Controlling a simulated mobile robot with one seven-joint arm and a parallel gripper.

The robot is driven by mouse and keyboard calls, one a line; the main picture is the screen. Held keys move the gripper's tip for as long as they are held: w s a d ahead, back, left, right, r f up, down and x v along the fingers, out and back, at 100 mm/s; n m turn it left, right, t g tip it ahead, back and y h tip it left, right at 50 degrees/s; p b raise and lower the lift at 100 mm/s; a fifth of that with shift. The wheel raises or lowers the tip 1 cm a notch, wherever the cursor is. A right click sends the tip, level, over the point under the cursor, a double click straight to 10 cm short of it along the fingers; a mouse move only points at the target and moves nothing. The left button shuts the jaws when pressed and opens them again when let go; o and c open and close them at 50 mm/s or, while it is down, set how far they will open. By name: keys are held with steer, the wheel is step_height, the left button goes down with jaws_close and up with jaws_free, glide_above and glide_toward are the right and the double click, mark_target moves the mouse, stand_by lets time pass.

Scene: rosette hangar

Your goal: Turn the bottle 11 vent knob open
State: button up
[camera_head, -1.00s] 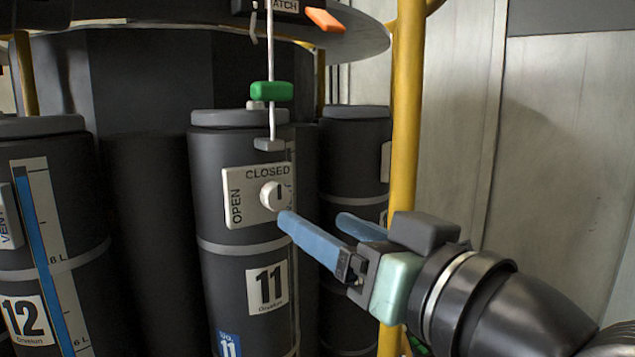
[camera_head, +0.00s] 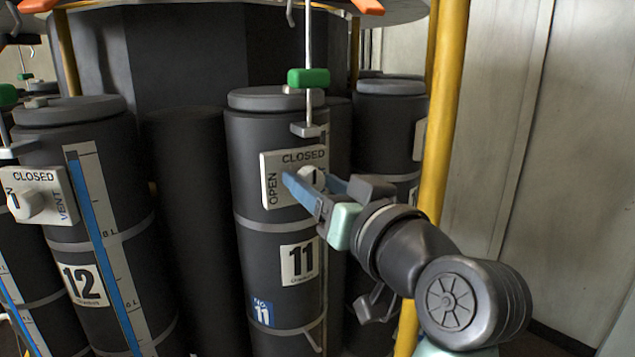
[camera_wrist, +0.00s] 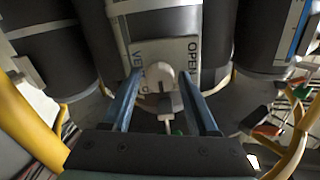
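Bottle 11 (camera_head: 262,235) is a dark upright cylinder with a number label. Its white vent plate (camera_head: 285,159) reads CLOSED along the top and OPEN up the left side. The round white vent knob (camera_wrist: 158,75) sits on this plate; in the head view the blue fingers partly hide it. Its dark mark looks upright, toward CLOSED, as far as it shows. My gripper (camera_head: 305,176) is in front of the plate. In the wrist view the two fingers are open, one on each side of the knob, with gaps visible; contact cannot be made out.
Bottle 12 (camera_head: 60,225) stands to the left with its own vent plate (camera_head: 60,192). A rod with a green block (camera_head: 308,78) hangs above bottle 11's plate. A yellow post (camera_head: 441,110) rises just right of bottle 11, close to my arm.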

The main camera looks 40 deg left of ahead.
jaws_close()
steer(key=shift+f+b, duration=0.1)
steer(key=shift+b, duration=0.3)
steer(key=shift+f+n+b, duration=0.1)
steer(key=shift+n+b, duration=0.5)
steer(key=shift+b, duration=0.2)
steer(key=n+b, duration=0.7)
steer(key=b, duration=0.2)
steer(key=shift+n, duration=0.4)
steer(key=n+b, duration=0.3)
steer(key=n, duration=0.1)
steer(key=shift+n+b, duration=1.25)
steer(key=shift+n, duration=1.15)
steer(key=shift+r, duration=0.2)
